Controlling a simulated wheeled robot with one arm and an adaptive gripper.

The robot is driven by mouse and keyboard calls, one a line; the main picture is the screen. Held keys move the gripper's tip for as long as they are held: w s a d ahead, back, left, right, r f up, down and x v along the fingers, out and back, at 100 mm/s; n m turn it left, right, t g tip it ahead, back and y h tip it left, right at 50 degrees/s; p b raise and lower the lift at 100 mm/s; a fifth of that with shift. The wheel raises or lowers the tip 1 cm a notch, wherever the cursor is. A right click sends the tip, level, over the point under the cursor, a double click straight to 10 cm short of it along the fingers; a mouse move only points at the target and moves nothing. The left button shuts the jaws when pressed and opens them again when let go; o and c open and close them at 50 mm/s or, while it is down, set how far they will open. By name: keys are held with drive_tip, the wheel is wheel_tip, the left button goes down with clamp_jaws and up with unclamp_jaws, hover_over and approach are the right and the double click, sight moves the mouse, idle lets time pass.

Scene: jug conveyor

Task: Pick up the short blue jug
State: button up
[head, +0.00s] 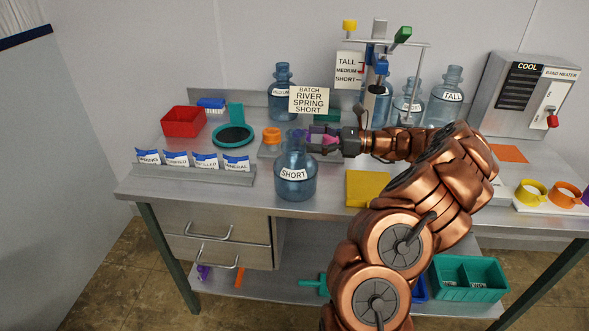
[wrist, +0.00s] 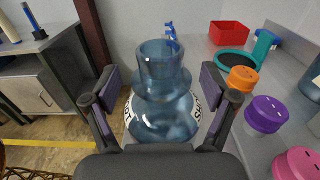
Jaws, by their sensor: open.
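The short blue jug (head: 295,178) is translucent and carries a white "SHORT" label. It stands upright near the front edge of the metal bench in the head view. In the wrist view the jug (wrist: 160,95) fills the middle, its open neck towards the top. My gripper (head: 315,141) is at the height of the jug's neck in the head view, reaching in from the right. In the wrist view my gripper (wrist: 158,100) is open, with one finger on each side of the jug. I cannot tell whether either finger touches it.
A sign (head: 309,100) reads "BATCH RIVER SPRING SHORT". Other blue jugs stand behind, one labelled "TALL" (head: 449,98). Orange (wrist: 242,78), purple (wrist: 266,114) and pink (wrist: 297,164) caps lie close to the jug. A yellow pad (head: 367,188) lies right of it.

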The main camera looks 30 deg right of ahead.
sight(299, 134)
drive_tip(key=p+x, duration=0.2)
drive_tip(key=x, duration=0.2)
drive_tip(key=shift+r, duration=0.15)
drive_tip(key=shift+w+a, duration=0.3)
drive_tip(key=shift+a, duration=0.05)
clamp_jaws()
idle(0.4)
